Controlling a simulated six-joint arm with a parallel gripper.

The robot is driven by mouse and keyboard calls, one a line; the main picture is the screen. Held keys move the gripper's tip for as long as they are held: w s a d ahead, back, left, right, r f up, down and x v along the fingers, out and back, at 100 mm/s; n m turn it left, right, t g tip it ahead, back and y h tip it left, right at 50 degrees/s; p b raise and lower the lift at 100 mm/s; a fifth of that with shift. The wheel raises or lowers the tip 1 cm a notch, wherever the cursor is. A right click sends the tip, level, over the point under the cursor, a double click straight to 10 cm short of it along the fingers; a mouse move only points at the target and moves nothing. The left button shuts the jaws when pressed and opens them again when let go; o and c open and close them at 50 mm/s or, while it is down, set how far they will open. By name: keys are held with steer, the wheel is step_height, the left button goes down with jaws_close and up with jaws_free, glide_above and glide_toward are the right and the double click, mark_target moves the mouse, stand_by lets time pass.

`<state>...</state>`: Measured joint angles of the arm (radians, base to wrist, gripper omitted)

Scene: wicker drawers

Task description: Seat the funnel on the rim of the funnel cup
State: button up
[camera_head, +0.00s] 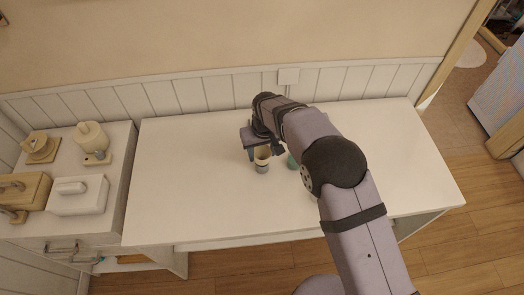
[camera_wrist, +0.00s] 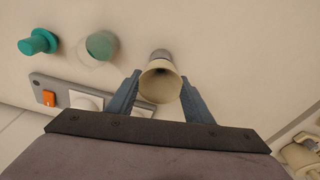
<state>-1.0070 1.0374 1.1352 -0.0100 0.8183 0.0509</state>
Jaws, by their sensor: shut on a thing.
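My gripper (camera_wrist: 160,78) is shut on a cream, round-mouthed piece that looks like the funnel (camera_wrist: 163,90); its wide opening faces the wrist camera. In the head view the funnel (camera_head: 262,153) shows just below my gripper (camera_head: 257,150). A narrower grey piece, which looks like the funnel cup (camera_head: 262,168), is directly under it; in the wrist view the grey part (camera_wrist: 160,54) shows just beyond the funnel. The two line up closely, but I cannot tell whether the funnel touches the cup's rim.
A teal hat-shaped piece (camera_wrist: 38,43) and a green round piece in a clear surround (camera_wrist: 102,45) stand nearby. A grey strip with an orange switch (camera_wrist: 48,98) lies close to the left finger. The table's left half (camera_head: 180,180) is clear. Lidded containers (camera_head: 80,195) stand on the left cabinet.

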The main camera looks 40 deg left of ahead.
steer(key=shift+f+b, duration=0.5)
steer(key=shift+f, duration=0.3)
steer(key=o, duration=1.1)
steer(key=shift+s+d+r+b, duration=0.15)
steer(key=shift+r+b, duration=0.2)
steer(key=shift+r, duration=0.85)
steer(key=shift+s+d+r+b, duration=0.15)
steer(key=shift+r+b, duration=0.25)
steer(key=shift+r, duration=0.8)
steer(key=shift+s+d+r+b, duration=0.15)
steer(key=shift+r+b, duration=0.2)
steer(key=shift+r, duration=0.85)
steer(key=shift+w, duration=0.1)
